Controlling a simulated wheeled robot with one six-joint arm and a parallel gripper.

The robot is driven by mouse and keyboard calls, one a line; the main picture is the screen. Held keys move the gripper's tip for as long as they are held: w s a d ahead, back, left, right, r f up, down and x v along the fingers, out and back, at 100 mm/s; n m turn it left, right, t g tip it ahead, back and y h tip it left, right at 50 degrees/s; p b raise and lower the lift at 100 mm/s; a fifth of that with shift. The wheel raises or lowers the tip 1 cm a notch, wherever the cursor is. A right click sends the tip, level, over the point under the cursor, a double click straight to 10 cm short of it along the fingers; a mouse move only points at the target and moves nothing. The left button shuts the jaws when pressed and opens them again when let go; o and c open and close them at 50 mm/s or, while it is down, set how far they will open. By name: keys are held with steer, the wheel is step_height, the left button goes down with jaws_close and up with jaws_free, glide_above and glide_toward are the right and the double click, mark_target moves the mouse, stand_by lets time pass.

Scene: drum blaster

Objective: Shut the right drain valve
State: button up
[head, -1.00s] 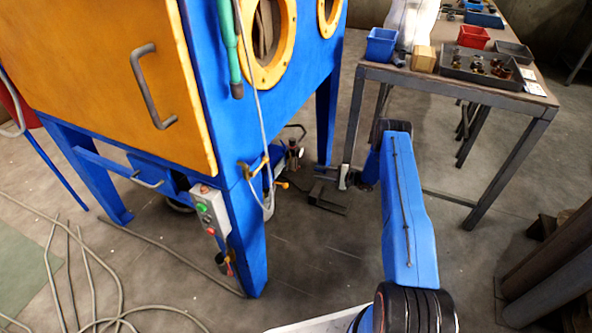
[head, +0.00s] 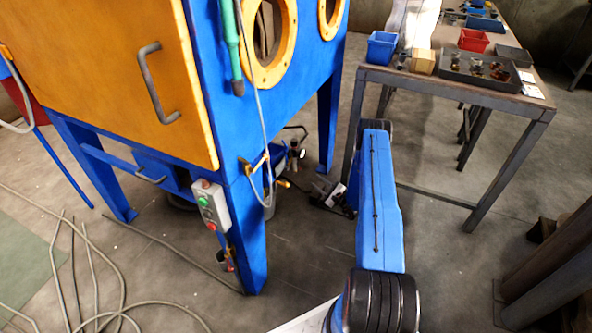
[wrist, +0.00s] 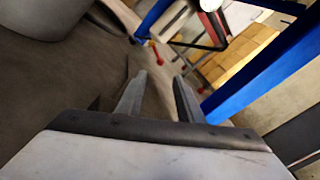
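My gripper (head: 322,192) is low over the floor, to the right of the front leg of the blue cabinet (head: 190,120), partly hidden by my arm. In the wrist view its two fingers (wrist: 160,95) are apart with nothing between them. A small red handle (wrist: 156,54) shows beyond the fingertips, under the blue frame. Another small red part (wrist: 201,89) is beside the right finger, farther off. I cannot tell which is the right drain valve, nor whether it is open. In the head view, small fittings (head: 295,156) sit under the cabinet.
A blue leg (wrist: 258,72) crosses the wrist view at the right, near the right finger. A hose (head: 266,140) hangs down the cabinet front. A workbench (head: 450,88) stands to the right of my arm. Hoses (head: 85,270) lie on the floor at left.

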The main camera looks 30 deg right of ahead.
mark_target(300, 168)
steer(key=x, duration=1.4)
steer(key=shift+w, duration=0.35)
jaws_close()
